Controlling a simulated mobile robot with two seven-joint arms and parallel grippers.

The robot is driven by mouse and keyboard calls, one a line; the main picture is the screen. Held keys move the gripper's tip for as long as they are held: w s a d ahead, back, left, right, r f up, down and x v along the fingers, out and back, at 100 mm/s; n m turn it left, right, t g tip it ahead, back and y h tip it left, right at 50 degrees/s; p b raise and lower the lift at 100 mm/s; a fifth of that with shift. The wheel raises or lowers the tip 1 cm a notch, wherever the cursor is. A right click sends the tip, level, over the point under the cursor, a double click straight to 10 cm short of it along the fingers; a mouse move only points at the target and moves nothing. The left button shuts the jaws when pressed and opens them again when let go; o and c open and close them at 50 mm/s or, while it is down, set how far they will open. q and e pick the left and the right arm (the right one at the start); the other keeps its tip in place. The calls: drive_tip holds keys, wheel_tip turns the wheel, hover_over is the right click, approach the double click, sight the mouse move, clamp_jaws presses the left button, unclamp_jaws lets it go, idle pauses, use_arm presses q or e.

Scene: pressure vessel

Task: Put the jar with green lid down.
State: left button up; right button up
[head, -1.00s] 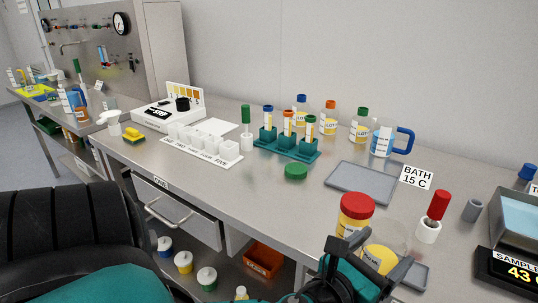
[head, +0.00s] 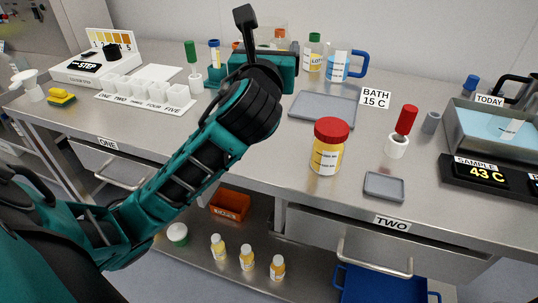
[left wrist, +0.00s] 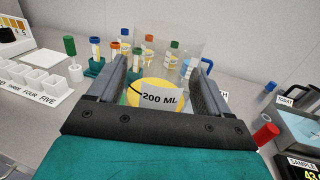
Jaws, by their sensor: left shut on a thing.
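My left gripper (head: 266,46) is raised over the back of the bench. In the left wrist view its fingers are shut on a clear open vessel (left wrist: 158,98) with yellow contents and a "200 ML" label. No green lid shows on it; my gripper and arm hide it in the head view. A jar with a red lid (head: 328,148) stands on the bench to the right of my arm. A bottle with a green cap (head: 313,52) stands at the back. My right gripper is not in view.
A flat grey tray (head: 322,110) and a smaller grey tray (head: 384,187) lie on the bench. A red-handled tool stands in a white holder (head: 397,146). The water bath (head: 500,128) is at right. Numbered white cups (head: 147,93) stand at left.

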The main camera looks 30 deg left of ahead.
use_arm(q)
wheel_tip(320, 180, down, 19)
drive_tip(key=b, duration=0.6)
drive_tip(key=shift+b, duration=0.4)
drive_tip(key=shift+f, duration=0.3)
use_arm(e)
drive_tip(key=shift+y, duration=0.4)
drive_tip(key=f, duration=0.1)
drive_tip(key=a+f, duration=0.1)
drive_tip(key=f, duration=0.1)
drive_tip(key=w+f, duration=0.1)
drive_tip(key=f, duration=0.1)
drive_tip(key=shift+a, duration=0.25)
use_arm(q)
drive_tip(key=shift+f, duration=0.2)
drive_tip(key=o, duration=1)
drive_tip(key=shift+o, duration=0.2)
drive_tip(key=shift+r, duration=0.1)
